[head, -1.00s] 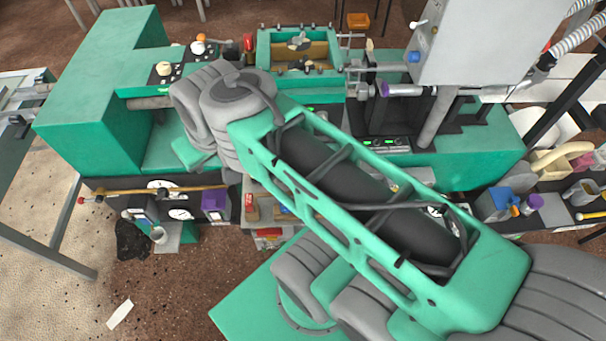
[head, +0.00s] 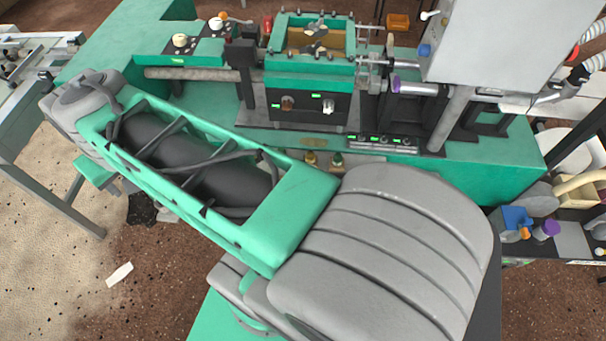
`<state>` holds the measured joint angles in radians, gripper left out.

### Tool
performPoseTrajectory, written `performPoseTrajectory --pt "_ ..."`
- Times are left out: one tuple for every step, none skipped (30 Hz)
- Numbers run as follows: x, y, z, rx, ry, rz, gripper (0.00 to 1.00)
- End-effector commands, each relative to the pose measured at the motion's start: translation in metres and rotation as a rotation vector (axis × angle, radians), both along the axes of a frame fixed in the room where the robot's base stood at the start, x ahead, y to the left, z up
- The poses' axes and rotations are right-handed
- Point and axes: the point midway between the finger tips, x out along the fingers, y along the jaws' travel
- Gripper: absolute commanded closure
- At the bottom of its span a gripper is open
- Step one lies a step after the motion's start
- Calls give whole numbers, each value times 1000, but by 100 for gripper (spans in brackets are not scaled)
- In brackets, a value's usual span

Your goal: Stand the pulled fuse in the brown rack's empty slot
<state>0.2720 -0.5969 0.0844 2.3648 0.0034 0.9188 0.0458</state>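I cannot make out the pulled fuse or the brown rack with its empty slot in the head view. My own green and grey arm crosses the picture from the lower right to the upper left and covers much of the bench front. My gripper does not show, so I cannot see whether it holds anything.
A green machine bench (head: 480,165) runs across the back, bearing an open-topped green box (head: 310,72) and a grey cabinet (head: 490,45). A blue block (head: 516,217) and purple cup (head: 547,229) sit at the right. A white paper scrap (head: 119,275) lies on open floor.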

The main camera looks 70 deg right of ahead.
Motion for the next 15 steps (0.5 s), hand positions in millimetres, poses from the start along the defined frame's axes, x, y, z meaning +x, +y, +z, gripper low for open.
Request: performPoseTrajectory --pt "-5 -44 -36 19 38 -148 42" --pt "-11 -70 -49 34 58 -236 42" --pt "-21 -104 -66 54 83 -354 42" --pt "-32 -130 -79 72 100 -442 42" --pt "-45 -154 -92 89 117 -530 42" --pt "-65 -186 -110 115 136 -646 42" --pt "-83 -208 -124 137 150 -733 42" --pt "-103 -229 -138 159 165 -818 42" --pt "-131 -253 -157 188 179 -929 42" --pt "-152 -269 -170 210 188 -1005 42" --pt "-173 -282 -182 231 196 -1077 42" --pt "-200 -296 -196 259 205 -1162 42" --pt "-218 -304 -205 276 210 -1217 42" --pt "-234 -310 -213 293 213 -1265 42" --pt "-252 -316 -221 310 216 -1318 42"
